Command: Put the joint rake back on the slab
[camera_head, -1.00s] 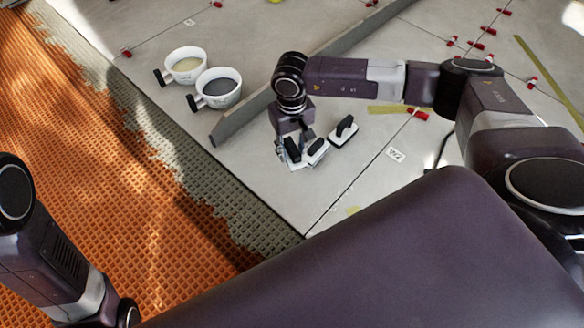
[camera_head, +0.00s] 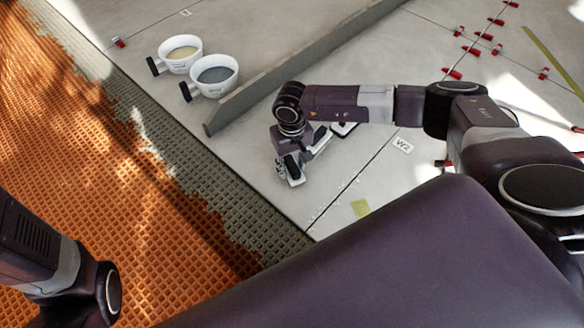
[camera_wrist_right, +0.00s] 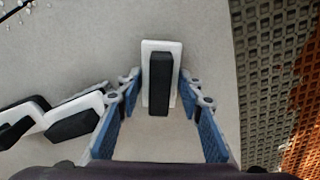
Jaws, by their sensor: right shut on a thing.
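My right gripper (camera_head: 288,164) points down over the grey slab (camera_head: 262,178), close to its edge with the orange matting. It is shut on a small tool with a white plate and a black grip, which I take to be the joint rake (camera_head: 294,169). In the right wrist view the rake (camera_wrist_right: 160,82) stands between the blue-padded fingers (camera_wrist_right: 162,92). I cannot tell whether it touches the slab. Two more black-and-white tools lie close by on the slab, the nearer one (camera_head: 320,139) partly behind my wrist. My left gripper is out of view.
A long grey bar (camera_head: 290,72) lies across the slab behind my gripper. Red clips (camera_head: 452,73) dot the joints. The slab's near corner is clear.

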